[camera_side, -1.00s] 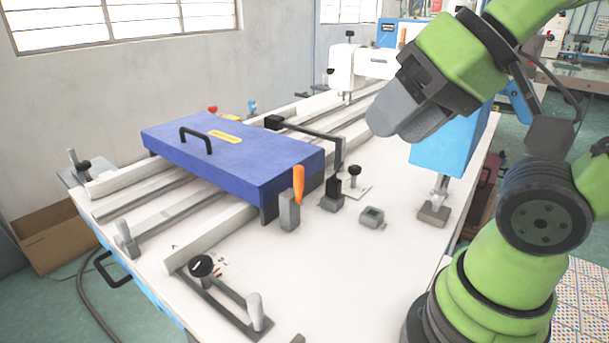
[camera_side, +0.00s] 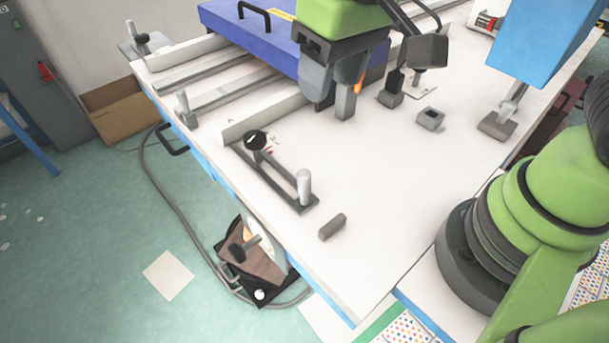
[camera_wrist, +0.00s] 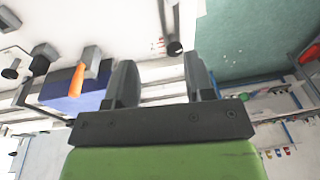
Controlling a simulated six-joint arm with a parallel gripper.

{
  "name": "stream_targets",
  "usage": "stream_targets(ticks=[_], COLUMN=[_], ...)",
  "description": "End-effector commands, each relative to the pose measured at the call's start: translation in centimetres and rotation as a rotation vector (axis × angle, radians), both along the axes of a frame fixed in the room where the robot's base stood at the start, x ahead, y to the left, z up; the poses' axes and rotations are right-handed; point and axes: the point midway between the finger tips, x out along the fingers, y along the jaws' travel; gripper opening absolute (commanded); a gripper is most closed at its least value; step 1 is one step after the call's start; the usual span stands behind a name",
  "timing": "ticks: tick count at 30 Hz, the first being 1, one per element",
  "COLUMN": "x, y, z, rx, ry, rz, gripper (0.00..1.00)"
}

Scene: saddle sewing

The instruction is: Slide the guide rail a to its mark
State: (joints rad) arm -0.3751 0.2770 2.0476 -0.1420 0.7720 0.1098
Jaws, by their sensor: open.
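A near white rail (camera_side: 262,118) lies along the table, its left end bare and its far part running under the blue cover. A second white rail (camera_side: 190,52) lies farther back. I cannot tell which is guide rail a. A dark slotted bar with a black knob (camera_side: 255,139) and a grey handle (camera_side: 304,186) lies by the near rail's end. Small red printed marks (camera_side: 268,150) show beside the knob. My gripper (camera_side: 333,88) is open and empty, pointing down above the near rail; its two fingers also show apart in the wrist view (camera_wrist: 160,65).
A blue cover (camera_side: 250,35) with a black handle spans the rails. An orange lever (camera_side: 359,86) on a grey block stands close to my gripper. Small grey blocks (camera_side: 431,118) and a blue machine (camera_side: 540,40) stand at right.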

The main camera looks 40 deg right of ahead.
Motion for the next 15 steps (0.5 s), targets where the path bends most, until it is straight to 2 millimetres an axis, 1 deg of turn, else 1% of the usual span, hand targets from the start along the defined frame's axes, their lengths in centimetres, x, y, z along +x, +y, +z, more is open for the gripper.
stream_targets(ticks=[1, 3, 6, 9, 15], x=[0.3, 0.6, 0.8, 0.8, 0.7], y=[0.9, 1.9, 2.9, 3.4, 3.6], z=[-1.8, -3.7, -5.8, -7.0, -9.0], rx=[-0.024, -0.050, -0.078, -0.093, -0.100], ry=[0.037, 0.069, 0.102, 0.119, 0.128], rz=[0.035, 0.072, 0.109, 0.131, 0.137], gripper=[0.49, 0.49, 0.49, 0.49, 0.49])
